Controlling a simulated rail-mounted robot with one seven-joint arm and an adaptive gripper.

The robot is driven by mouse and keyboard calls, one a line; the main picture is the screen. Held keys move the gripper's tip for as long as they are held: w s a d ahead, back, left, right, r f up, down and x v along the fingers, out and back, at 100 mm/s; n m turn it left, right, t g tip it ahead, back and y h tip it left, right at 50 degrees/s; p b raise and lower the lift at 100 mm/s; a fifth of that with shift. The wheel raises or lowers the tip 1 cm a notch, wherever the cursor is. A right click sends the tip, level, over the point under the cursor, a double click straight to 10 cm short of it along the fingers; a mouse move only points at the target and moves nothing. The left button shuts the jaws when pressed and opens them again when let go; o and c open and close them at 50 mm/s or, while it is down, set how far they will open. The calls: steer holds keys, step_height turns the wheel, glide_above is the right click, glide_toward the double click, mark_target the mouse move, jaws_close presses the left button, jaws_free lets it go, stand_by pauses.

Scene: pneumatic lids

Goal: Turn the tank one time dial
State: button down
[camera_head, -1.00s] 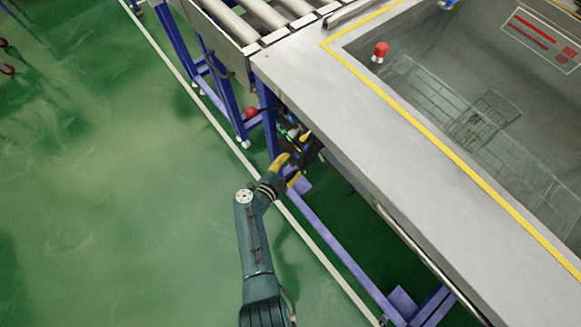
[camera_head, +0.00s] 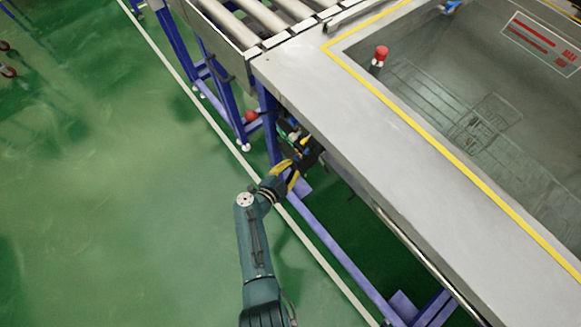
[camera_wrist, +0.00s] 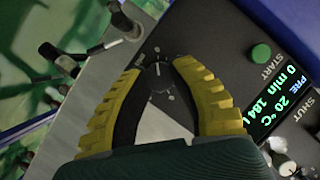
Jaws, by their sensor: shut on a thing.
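The time dial (camera_wrist: 158,68) is a small dark round knob with a white mark, on a dark control panel in the wrist view. My gripper (camera_wrist: 158,70) has yellow-ribbed fingers, one on each side of the dial, shut on it. The panel's display (camera_wrist: 278,100) reads "0 min", "20 °C" and a third value partly cut off. In the head view my gripper (camera_head: 289,174) reaches the panel under the tank's edge; the dial is hidden there.
A green START button (camera_wrist: 261,54) sits right of the dial. Levers (camera_wrist: 128,20) stand close on the left. The tank's grey rim (camera_head: 400,165) overhangs the panel. A blue frame (camera_head: 330,245) runs below. Green floor (camera_head: 110,200) is free at left.

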steer(key=shift+f, duration=0.1)
steer(key=shift+s+f+m+t+b, duration=0.1)
steer(key=shift+m+t+b, duration=1)
steer(key=shift+m+b, duration=1.35)
steer(key=shift+f+m+t+b, duration=0.1)
steer(key=shift+m+t+b, duration=1.35)
steer(key=shift+b, duration=1.55)
steer(key=shift+m+g, duration=0.35)
steer(key=shift+m, duration=0.05)
steer(key=c, duration=0.8)
jaws_free()
steer(key=shift+d, duration=0.1)
steer(key=shift+r+h, duration=0.1)
steer(key=shift+h, duration=0.2)
